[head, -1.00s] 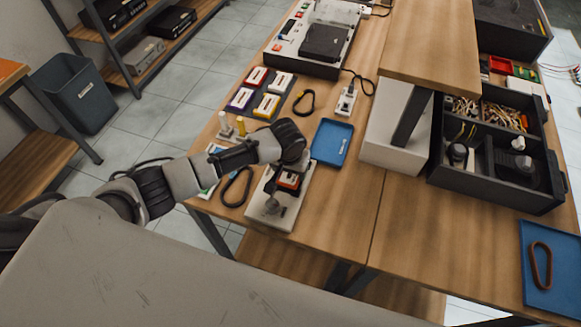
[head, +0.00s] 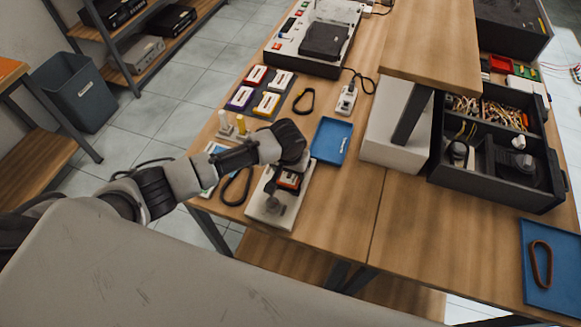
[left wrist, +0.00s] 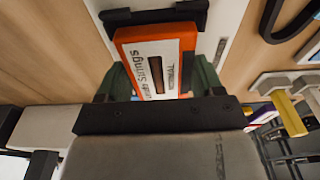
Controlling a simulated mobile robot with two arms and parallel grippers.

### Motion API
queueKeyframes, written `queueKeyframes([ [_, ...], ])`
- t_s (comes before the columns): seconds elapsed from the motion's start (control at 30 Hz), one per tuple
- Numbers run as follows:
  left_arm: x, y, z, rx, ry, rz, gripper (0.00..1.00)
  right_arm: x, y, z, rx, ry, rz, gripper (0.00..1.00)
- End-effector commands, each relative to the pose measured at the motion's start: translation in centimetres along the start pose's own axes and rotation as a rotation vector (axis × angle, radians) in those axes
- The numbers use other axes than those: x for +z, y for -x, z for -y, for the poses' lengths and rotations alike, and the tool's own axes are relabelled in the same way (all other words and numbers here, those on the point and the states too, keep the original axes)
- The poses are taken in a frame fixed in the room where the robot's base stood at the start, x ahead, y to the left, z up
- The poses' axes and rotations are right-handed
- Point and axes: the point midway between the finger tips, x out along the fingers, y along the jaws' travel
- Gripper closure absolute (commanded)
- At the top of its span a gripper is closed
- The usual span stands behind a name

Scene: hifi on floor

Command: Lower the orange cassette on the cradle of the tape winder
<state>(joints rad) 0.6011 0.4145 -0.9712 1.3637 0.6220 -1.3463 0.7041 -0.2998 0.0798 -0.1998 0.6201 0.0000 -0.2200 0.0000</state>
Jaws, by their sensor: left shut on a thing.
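The orange cassette (head: 290,180) has a white label with a dark window, and it shows large in the left wrist view (left wrist: 155,65). My left gripper (head: 287,176) is shut on it, with a green finger pad on each side in the left wrist view (left wrist: 160,82). The tape winder (head: 268,208) is a pale base with a grey knob near the table's front edge. The cassette is over the winder, by a dark bar (left wrist: 153,17) at its far end. I cannot tell whether it touches the cradle. My right gripper is out of view.
A blue tray (head: 332,141) lies just right of the winder, and a black belt loop (head: 236,187) lies to its left. Several other cassettes (head: 268,103) lie on a dark mat behind.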

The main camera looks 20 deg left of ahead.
Motion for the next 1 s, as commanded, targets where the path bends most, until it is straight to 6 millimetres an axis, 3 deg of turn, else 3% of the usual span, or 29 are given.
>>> queueKeyframes([
  [0.83,0.11,-0.69,-0.03,0.0,-0.001,0.0,0.56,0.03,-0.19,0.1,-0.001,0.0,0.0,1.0],
  [0.87,0.11,-0.7,-0.03,0.0,-0.001,0.0,0.3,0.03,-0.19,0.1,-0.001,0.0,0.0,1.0],
  [1.0,0.11,-0.69,-0.03,0.0,-0.001,0.0,0.08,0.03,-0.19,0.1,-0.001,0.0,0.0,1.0],
])
